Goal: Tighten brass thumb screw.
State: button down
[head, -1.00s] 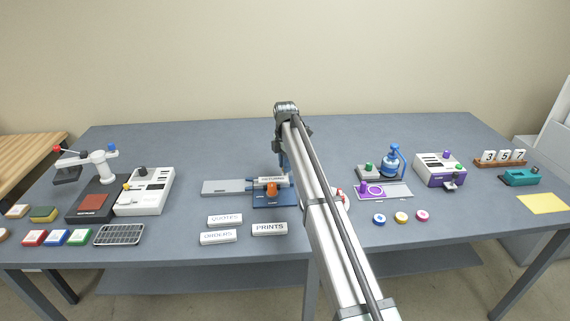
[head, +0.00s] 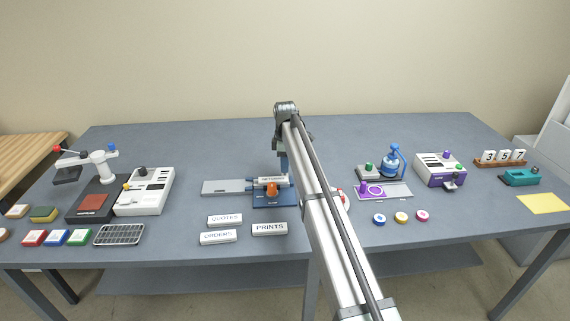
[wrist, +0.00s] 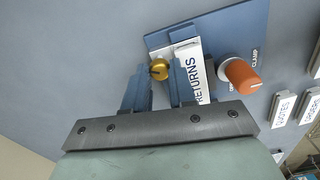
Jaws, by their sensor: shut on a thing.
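The brass thumb screw (wrist: 158,69) is a round gold knob in the wrist view, beside the white RETURNS plate. My gripper (wrist: 160,80) has its two blue fingers on either side of the knob and is shut on it. In the head view my gripper (head: 285,163) points down behind the blue fixture (head: 275,201); the screw is hidden there. The RETURNS plate (wrist: 193,68) sits in the fixture, and it also shows in the head view (head: 272,180). An orange clamp knob (wrist: 241,76) stands on the fixture, beyond the plate from the screw.
White plates marked QUOTES (head: 225,220), ORDERS (head: 218,237) and PRINTS (head: 269,229) lie in front of the fixture. A purple-ringed station (head: 385,191) and coloured discs stand to the right. A white machine (head: 146,192) is at left. The table behind is clear.

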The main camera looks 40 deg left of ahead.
jog(key=m, duration=0.5)
jog(key=shift+m, duration=0.3)
jog(key=m, duration=0.5)
jog(key=shift+m, duration=0.4)
jog(key=c, duration=0.9)
grip_release()
notch_tip(320, 180, up, 14)
jog(key=shift+f, duration=0.1)
dwell(0.4)
